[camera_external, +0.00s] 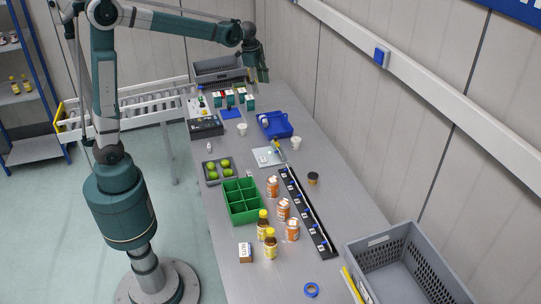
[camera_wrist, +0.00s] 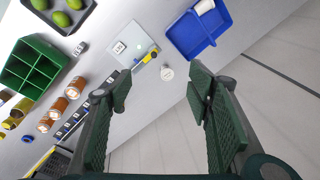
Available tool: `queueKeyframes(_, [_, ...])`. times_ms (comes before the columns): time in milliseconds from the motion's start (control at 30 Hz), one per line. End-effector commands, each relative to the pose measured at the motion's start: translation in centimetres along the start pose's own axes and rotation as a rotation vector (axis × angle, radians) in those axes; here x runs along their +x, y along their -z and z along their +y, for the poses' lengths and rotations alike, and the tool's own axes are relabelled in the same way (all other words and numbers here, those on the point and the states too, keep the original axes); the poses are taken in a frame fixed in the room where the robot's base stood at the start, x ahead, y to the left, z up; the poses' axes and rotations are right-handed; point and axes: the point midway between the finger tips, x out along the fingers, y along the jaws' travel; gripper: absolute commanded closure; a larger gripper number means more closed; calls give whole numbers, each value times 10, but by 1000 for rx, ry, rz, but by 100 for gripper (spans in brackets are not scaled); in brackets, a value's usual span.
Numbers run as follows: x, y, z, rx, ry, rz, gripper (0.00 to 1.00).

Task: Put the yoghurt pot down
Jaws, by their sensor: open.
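Several small white pots stand about; I cannot tell which is the yoghurt pot. One white pot (camera_external: 296,143) stands on the grey bench beside the white scale plate (camera_external: 266,157); it also shows in the wrist view (camera_wrist: 167,74), beyond my fingertips. Another white pot (camera_external: 264,122) is in the blue tray (camera_external: 282,130), and a third white pot (camera_external: 242,129) stands left of that tray. My gripper (camera_external: 262,74) is raised above the far end of the bench. In the wrist view my gripper (camera_wrist: 160,88) is wide open, with nothing between its fingers.
A green divided box (camera_external: 240,200), a tray of green fruit (camera_external: 212,181), orange-labelled jars (camera_external: 283,209) and yellow-capped bottles (camera_external: 270,244) occupy the nearer bench. A black rail (camera_external: 308,213) runs along the right. Grey crates stand at the far end (camera_external: 219,70) and near right (camera_external: 380,240).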

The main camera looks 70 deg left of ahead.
Motion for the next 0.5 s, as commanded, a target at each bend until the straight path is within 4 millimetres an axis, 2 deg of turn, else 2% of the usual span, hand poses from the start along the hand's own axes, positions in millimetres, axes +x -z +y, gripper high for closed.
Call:
queueKeyframes(33, [-7,0,12,-14,7,6,49])
queueKeyframes(200, [-27,1,48,-76,32,30,49])
queueKeyframes(500, [-55,-3,111,-186,72,79,49])
